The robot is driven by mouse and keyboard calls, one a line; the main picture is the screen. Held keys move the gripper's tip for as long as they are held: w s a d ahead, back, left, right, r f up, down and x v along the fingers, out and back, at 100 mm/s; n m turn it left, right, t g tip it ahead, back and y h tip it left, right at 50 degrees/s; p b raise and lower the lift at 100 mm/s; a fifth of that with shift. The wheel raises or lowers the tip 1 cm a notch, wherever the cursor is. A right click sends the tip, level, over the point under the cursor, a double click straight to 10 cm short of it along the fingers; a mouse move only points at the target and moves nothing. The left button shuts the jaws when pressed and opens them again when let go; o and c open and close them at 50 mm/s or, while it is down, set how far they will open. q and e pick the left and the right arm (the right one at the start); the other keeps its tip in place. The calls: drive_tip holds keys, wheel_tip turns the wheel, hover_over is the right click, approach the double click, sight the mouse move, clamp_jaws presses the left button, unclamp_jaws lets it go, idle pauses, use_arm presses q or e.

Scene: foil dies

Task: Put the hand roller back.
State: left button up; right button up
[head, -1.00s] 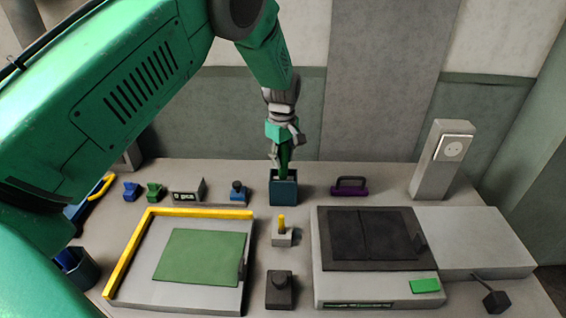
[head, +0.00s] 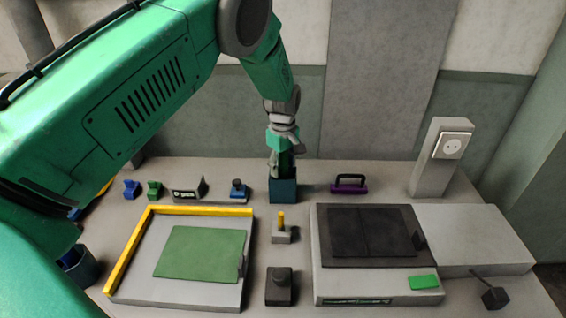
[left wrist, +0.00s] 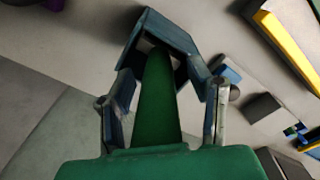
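My left gripper (head: 285,160) points down just above a dark blue upright box (head: 284,190) at the back middle of the table. Its fingers stand apart at the box's rim in the left wrist view (left wrist: 163,100). Between them a long green bar (left wrist: 157,105) runs into the box (left wrist: 165,28). I cannot tell whether it is the hand roller's handle; its lower end is hidden in the box. I see gaps between the bar and both fingers. No other thing shows clearly as the hand roller. My right gripper is out of view.
A purple block with a black handle (head: 349,185) stands right of the box. A small blue knobbed piece (head: 238,190) stands to its left. In front are a yellow-edged board (head: 128,253), a yellow-topped peg (head: 281,222) and a black-topped machine (head: 330,290).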

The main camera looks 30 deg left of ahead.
use_arm(q)
drive_tip(key=shift+a+f, duration=0.1)
drive_tip(key=shift+f, duration=0.1)
drive_tip(key=shift+r, duration=0.3)
wheel_tip(320, 180, up, 13)
drive_tip(key=shift+r+b, duration=0.1)
drive_tip(key=shift+b, duration=0.25)
idle(0.3)
